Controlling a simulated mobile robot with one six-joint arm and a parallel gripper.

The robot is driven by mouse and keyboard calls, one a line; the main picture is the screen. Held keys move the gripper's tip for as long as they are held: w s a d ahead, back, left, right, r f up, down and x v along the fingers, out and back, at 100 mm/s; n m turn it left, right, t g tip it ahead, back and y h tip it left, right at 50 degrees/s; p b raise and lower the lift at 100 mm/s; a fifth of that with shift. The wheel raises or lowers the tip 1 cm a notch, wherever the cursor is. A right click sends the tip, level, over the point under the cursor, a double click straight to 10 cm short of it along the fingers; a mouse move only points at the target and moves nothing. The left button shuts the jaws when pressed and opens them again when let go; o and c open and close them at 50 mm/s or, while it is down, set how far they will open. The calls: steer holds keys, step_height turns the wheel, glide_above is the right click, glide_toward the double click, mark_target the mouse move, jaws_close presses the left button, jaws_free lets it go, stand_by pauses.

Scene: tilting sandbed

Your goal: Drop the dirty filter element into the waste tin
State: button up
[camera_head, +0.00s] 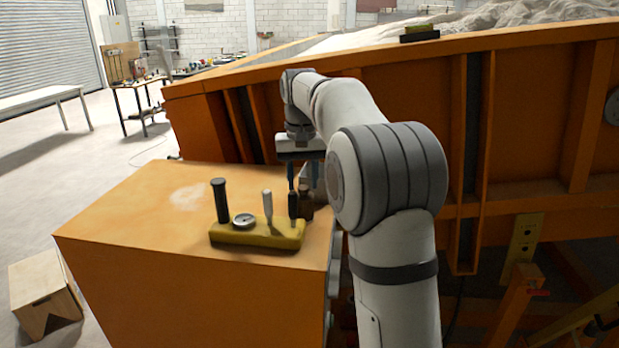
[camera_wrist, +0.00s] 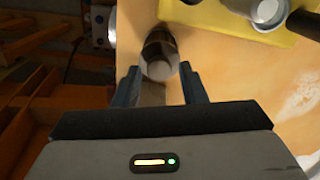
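A small dark brown cylinder (camera_wrist: 160,45) with a pale grey end, apparently the dirty filter element, stands on the orange cabinet top near its edge. It also shows in the head view (camera_head: 307,203), partly hidden behind a black-handled part. My gripper (camera_wrist: 160,72) is open, with one finger on each side of the cylinder's near end and small gaps visible. In the head view my gripper (camera_head: 302,182) points down over the cabinet's right edge. I cannot identify a waste tin for certain in either view.
A yellow block (camera_head: 257,233) with a black post (camera_head: 220,200), a round gauge (camera_head: 244,220) and a metal lever (camera_head: 267,205) sits close by on the cabinet (camera_head: 130,220). The orange sandbed wall (camera_head: 420,95) rises behind my arm. The cabinet top's left side is clear.

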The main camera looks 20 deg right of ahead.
steer(key=shift+o, duration=0.2)
step_height(320, 180, up, 12)
stand_by(0.6)
steer(key=shift+a+r, duration=0.1)
